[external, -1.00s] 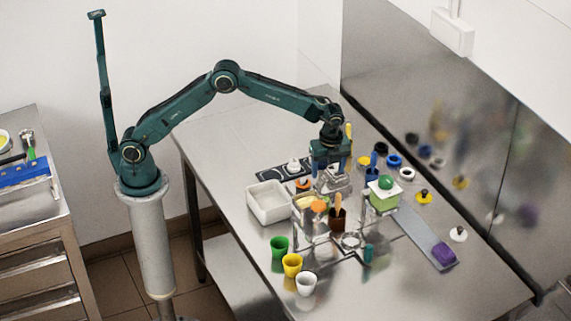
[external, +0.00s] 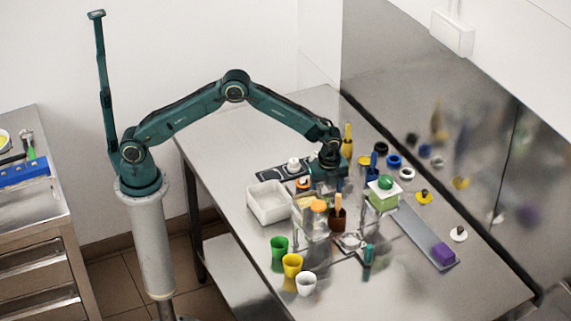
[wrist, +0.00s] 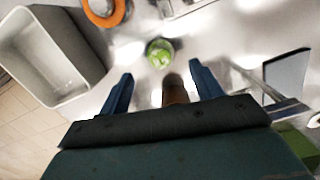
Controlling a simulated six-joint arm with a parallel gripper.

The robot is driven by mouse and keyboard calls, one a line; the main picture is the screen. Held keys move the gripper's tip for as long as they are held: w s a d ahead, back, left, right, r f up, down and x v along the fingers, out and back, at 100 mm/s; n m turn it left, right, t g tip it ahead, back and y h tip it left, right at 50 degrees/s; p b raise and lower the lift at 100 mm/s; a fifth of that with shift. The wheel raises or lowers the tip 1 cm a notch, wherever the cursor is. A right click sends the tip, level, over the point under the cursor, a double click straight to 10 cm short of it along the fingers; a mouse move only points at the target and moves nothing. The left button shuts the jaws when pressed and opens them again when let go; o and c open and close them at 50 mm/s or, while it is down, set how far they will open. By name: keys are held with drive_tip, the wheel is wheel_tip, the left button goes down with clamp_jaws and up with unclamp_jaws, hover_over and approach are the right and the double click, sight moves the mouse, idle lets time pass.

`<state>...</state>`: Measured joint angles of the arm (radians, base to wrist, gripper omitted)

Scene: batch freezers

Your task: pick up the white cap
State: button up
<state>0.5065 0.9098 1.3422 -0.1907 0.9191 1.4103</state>
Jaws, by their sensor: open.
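A small white cap-like piece with a knob (external: 459,234) lies on the steel table at the right, right of the purple block. A white ring-shaped piece (external: 407,173) lies farther back; I cannot tell for sure which is the white cap. My gripper (external: 327,186) points down over the middle of the table, left of and apart from both pieces. In the wrist view my gripper (wrist: 160,70) is open with nothing held between its fingers. A green round thing (wrist: 160,53) and a brown cup (wrist: 175,92) show below it. Neither white piece is clearly identifiable there.
A white bin (external: 267,203) stands left of my gripper. A clear stand with an orange-topped jar (external: 319,206) and a brown cup (external: 337,218) are close by. Green, yellow and white cups (external: 306,283) stand in front.

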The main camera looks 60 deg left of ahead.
sight(325, 199)
drive_tip(key=shift+a+f, duration=0.1)
drive_tip(key=shift+f, duration=0.2)
drive_tip(key=shift+w+a+f, duration=0.1)
drive_tip(key=shift+a+f, duration=0.1)
drive_tip(key=shift+f, duration=1.05)
drive_tip(key=shift+w+a+f, duration=0.1)
drive_tip(key=shift+a+f, duration=0.1)
drive_tip(key=shift+f, duration=1)
drive_tip(key=shift+c, duration=0.5)
drive_tip(key=c, duration=1)
